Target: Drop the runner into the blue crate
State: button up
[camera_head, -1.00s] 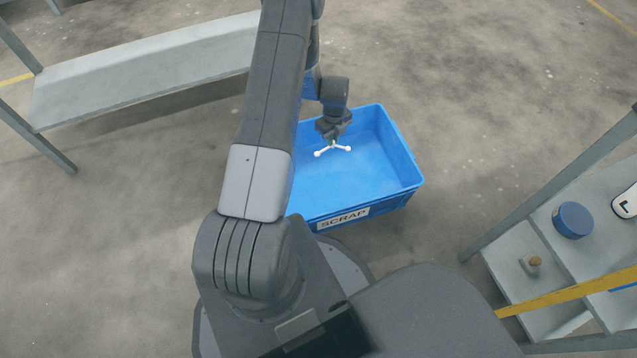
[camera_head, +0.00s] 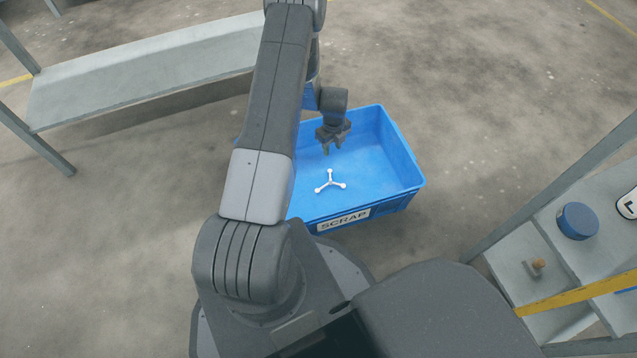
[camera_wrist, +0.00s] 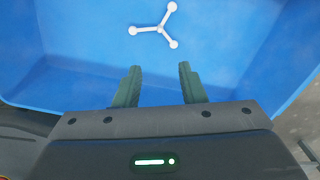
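The runner (camera_head: 330,183) is a small white three-armed piece with a round knob at each arm's end. It lies on the floor of the blue crate (camera_head: 402,193), which has a SCRAP label on its front wall. The runner also shows in the wrist view (camera_wrist: 158,29), ahead of the fingertips and apart from them. My gripper (camera_head: 332,150) is over the inside of the crate, pointing down. In the wrist view my gripper (camera_wrist: 159,70) has its fingers apart with nothing between them. My arm hides the crate's left part in the head view.
A grey shelf bench (camera_head: 150,80) stands at the upper left. At the right, a rack holds a blue round container (camera_head: 577,221), a small brown-topped piece (camera_head: 538,264) and a white labelled item (camera_head: 627,205). A yellow bar (camera_head: 580,291) crosses the rack. Concrete floor (camera_head: 490,90) is clear beyond the crate.

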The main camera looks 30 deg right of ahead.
jog(key=shift+r, duration=0.1)
notch_tip(320, 180, up, 14)
jog(key=p, duration=0.3)
jog(key=shift+f, duration=0.25)
notch_tip(320, 180, down, 14)
jog(key=b, duration=0.3)
notch_tip(320, 180, up, 6)
jog(key=shift+f+p, duration=0.2)
jog(key=shift+p, duration=0.8)
